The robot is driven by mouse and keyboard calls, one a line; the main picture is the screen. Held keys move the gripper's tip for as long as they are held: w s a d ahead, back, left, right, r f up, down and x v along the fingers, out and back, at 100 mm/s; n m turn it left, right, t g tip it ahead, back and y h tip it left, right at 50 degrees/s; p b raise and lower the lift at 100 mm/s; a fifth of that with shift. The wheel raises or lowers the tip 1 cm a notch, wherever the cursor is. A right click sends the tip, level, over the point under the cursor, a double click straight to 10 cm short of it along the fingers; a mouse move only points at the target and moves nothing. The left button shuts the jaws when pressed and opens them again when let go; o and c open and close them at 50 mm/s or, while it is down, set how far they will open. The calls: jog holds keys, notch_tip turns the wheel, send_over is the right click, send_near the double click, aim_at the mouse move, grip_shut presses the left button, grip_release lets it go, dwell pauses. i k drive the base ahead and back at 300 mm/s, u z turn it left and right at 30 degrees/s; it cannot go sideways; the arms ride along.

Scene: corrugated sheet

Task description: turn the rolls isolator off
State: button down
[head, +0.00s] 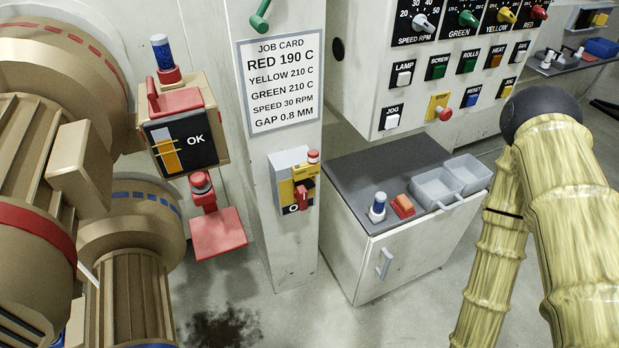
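A small isolator box (290,160) is fixed to the white column, below the job card. It has a yellow plate, a red handle (303,194) on its front and a red knob on top. My jointed, bamboo-patterned arm (580,200) shows at the right, apart from the box. My gripper is not in view.
A control panel (455,60) has labelled knobs and buttons, including ROLLS and STOP. Below it, a cabinet (385,165) carries a blue-topped bottle, an orange block and grey trays. Brown machinery and an "OK" gauge (182,140) stand left. Dark stain (222,328) on the floor.

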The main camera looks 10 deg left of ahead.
aim_at(300, 187)
jog(key=z, duration=1.05)
jog(key=k, duration=0.95)
jog(key=u, duration=1.15)
jog(key=i, duration=0.5)
